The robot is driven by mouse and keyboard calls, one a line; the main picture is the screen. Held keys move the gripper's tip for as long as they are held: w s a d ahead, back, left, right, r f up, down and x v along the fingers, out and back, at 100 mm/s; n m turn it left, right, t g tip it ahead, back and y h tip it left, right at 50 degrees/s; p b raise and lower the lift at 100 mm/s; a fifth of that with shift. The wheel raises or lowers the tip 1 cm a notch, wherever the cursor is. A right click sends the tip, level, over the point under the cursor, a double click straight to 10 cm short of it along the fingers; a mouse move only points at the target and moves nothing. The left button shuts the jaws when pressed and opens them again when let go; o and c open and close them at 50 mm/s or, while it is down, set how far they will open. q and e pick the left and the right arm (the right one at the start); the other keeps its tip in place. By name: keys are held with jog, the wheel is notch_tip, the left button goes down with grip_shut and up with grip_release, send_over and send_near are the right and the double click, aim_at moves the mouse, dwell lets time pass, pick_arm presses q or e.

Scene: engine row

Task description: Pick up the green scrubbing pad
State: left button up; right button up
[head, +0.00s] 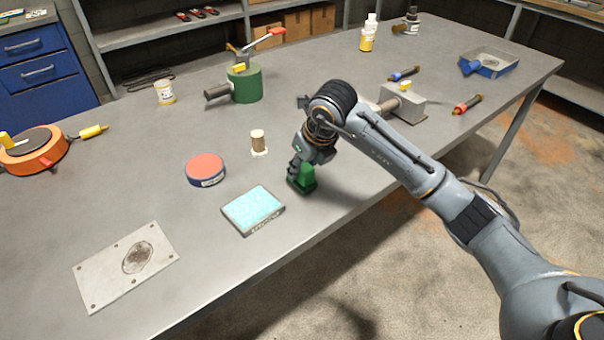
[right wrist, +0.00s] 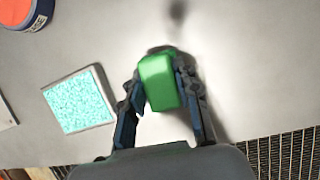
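The green scrubbing pad (right wrist: 160,82) is a small green block between the fingers of my right gripper (right wrist: 160,88) in the right wrist view. A finger lies against each side of it, and the gripper looks shut on it. In the head view the pad (head: 303,182) shows under my right gripper (head: 300,172), at or just above the grey table, near its front edge. The fingers partly hide it there. Whether its underside touches the table is not clear. My left gripper is not in view.
On the table (head: 340,220), a turquoise-topped pad (head: 252,209), a red-topped round tin (head: 205,169) and a small spool-like piece (head: 258,142) stand left of the gripper. A grey metal block (head: 404,102) is behind my right arm. A flat plate (head: 125,265) lies front left.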

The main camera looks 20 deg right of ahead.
grip_shut()
